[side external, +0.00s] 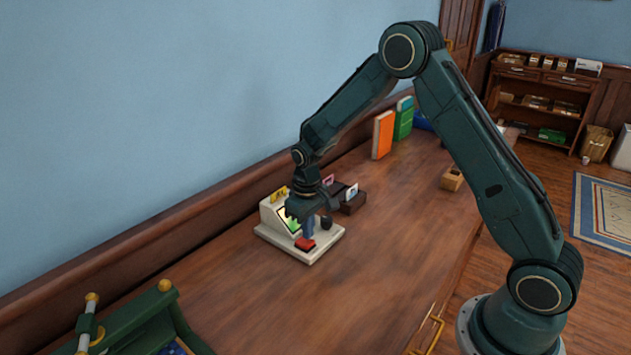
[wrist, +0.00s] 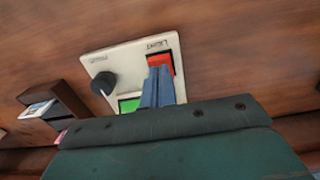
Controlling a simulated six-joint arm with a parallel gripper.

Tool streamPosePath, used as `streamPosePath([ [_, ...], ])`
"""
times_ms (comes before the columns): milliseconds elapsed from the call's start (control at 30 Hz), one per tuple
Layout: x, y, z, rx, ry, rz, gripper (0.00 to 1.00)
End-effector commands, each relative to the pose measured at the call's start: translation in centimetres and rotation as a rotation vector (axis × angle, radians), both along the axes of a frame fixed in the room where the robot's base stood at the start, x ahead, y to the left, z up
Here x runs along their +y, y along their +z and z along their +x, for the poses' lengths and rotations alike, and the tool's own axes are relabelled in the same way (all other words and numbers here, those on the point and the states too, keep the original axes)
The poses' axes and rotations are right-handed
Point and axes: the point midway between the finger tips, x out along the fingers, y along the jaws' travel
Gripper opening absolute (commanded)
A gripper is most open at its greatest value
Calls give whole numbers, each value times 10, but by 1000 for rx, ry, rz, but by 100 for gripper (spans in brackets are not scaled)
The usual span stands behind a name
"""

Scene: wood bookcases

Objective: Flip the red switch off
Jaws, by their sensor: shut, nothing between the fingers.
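The red switch (side external: 305,244) sits at the front of a cream-coloured control box (side external: 327,243) on the wooden top. In the wrist view the red switch (wrist: 160,65) lies under the printed word "LIGHT", on the box's pale panel (wrist: 118,60). My gripper (side external: 308,232) is shut and empty, pointing down just above the switch. In the wrist view its blue-grey fingers (wrist: 157,82) overlap the switch's lower edge. I cannot tell whether they touch it. Which way the switch is tipped is not clear.
A black knob (wrist: 103,83) and a green screen (wrist: 128,104) share the box. A dark card holder (side external: 352,203) stands right behind it. Orange (side external: 383,135) and green (side external: 404,118) books stand at the back. A small wooden block (side external: 452,178) lies right.

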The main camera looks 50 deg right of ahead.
Motion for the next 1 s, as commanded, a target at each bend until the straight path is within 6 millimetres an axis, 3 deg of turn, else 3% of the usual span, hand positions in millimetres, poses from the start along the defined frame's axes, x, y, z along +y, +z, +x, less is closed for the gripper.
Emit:
streamPosePath([
  [1000, 0, -9, 0, 1, 0, 0, 0],
])
